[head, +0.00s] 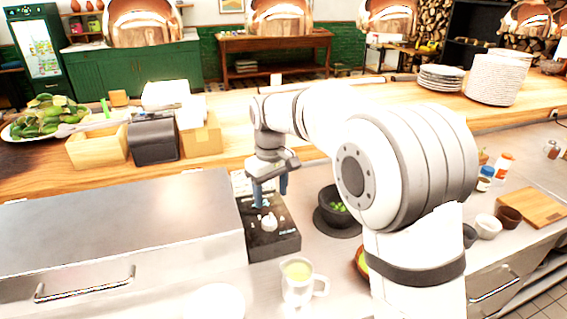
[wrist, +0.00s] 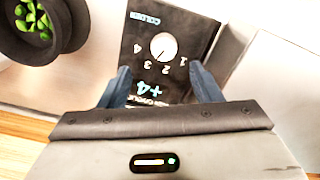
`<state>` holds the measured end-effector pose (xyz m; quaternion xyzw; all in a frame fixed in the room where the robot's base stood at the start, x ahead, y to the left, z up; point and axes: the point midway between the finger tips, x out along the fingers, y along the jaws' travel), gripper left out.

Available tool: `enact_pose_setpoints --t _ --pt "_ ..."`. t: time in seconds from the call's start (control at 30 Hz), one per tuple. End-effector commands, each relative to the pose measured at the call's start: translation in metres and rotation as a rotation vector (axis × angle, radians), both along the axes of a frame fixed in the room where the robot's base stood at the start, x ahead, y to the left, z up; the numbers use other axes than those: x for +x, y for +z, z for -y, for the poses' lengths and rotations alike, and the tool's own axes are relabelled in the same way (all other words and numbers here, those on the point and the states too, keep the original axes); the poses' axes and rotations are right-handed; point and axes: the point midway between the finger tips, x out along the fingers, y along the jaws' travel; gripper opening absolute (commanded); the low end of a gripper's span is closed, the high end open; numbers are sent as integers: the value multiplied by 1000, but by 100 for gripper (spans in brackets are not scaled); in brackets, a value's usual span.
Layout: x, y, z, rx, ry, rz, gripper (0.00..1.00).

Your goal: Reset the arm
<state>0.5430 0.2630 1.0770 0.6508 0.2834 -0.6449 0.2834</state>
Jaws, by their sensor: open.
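My gripper (head: 270,188) points down above a dark box with a white knob (head: 268,222) on the steel counter. Its blue fingers are apart with nothing between them. In the wrist view my gripper (wrist: 160,88) is open over the box's dark panel, which carries numbers around the white knob (wrist: 163,47). The knob lies beyond the fingertips in that view. My white and grey arm reaches across the right half of the head view and hides part of the counter.
A dark bowl with green contents (head: 337,208) stands right of the box. A glass mug of yellow liquid (head: 298,280) is in front. A steel cabinet (head: 120,240) is at left. Plate stacks (head: 495,78) and a wooden box (head: 97,146) stand on the wooden ledge.

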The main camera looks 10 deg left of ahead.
Motion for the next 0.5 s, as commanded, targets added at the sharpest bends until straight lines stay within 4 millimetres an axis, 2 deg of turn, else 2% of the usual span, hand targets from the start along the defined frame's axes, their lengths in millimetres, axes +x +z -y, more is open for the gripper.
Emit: enact_pose_setpoints --t 0.17,0.3,0.5 --pt "-19 18 51 15 -112 29 58" --pt "-47 29 102 30 -235 60 58" --pt "-96 33 164 52 -407 106 58"
